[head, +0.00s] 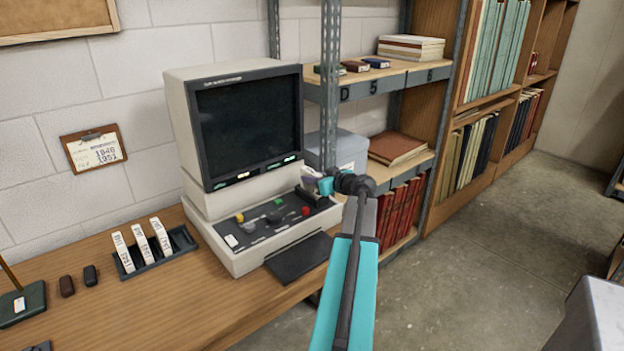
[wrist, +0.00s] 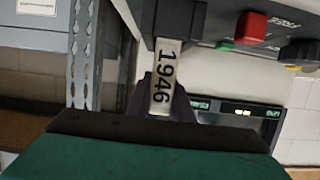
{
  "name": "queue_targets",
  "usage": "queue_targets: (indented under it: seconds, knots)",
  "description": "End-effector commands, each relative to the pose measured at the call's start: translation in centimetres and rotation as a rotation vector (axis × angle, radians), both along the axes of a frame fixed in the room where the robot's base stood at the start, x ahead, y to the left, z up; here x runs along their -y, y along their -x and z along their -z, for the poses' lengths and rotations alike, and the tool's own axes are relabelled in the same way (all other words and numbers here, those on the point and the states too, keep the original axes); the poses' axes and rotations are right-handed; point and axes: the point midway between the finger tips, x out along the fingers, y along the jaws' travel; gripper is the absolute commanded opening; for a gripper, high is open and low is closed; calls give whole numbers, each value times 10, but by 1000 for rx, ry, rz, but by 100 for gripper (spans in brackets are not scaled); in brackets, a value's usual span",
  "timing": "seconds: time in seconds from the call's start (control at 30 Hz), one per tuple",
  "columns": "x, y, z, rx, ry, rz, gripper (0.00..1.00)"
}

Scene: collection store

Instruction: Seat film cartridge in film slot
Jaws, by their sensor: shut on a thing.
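My gripper (head: 320,184) is at the right end of the microfilm reader's control panel (head: 272,222). It is shut on a film cartridge, a pale strip labelled 1946 (wrist: 165,72), which stands out between the dark fingers in the wrist view. The cartridge's far end meets a dark block (wrist: 174,18) beside the panel, which looks like the film slot. I cannot tell how far the cartridge is inside it.
A black rack (head: 188,246) with several white-labelled cartridges stands left of the reader (head: 243,125). A metal shelf post (head: 331,80) rises close behind my gripper. Red volumes (head: 402,212) fill the lower shelf.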

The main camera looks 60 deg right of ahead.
Motion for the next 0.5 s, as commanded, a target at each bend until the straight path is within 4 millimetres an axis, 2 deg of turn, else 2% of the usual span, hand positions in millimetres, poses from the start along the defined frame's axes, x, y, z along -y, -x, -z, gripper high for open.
queue_targets:
  seconds: [0.5]
  knots:
    - [0, 0, 6, 1, 0, 0, 0]
